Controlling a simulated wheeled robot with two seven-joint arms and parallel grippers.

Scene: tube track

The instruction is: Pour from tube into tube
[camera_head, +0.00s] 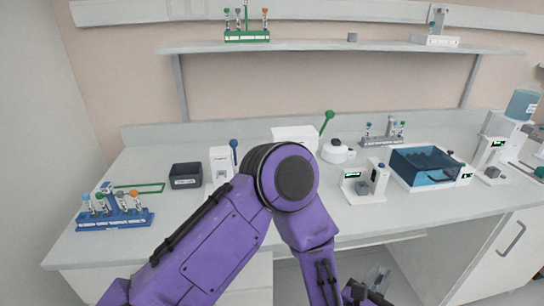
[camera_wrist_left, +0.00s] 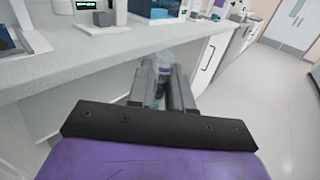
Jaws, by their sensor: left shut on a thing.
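My left gripper (camera_head: 366,292) hangs low in front of the bench, at the bottom edge of the head view. In the left wrist view its fingers (camera_wrist_left: 161,78) are shut on a clear tube (camera_wrist_left: 163,58), held in front of the bench cabinets. The tube's clear end also shows in the head view (camera_head: 378,277); its lower part and contents are hard to make out. Other capped tubes stand in a blue rack (camera_head: 113,222) at the left, a grey rack (camera_head: 383,141) at the back and a green rack (camera_head: 247,38) on the shelf. My right gripper is out of view.
The bench (camera_head: 440,202) carries a dark box (camera_head: 185,176), a small white device with a display (camera_head: 362,190), a blue-lidded bath (camera_head: 425,168) and a water dispenser (camera_head: 520,108). The bench's front edge lies beside my left gripper. Open floor (camera_wrist_left: 262,105) shows at the right of the wrist view.

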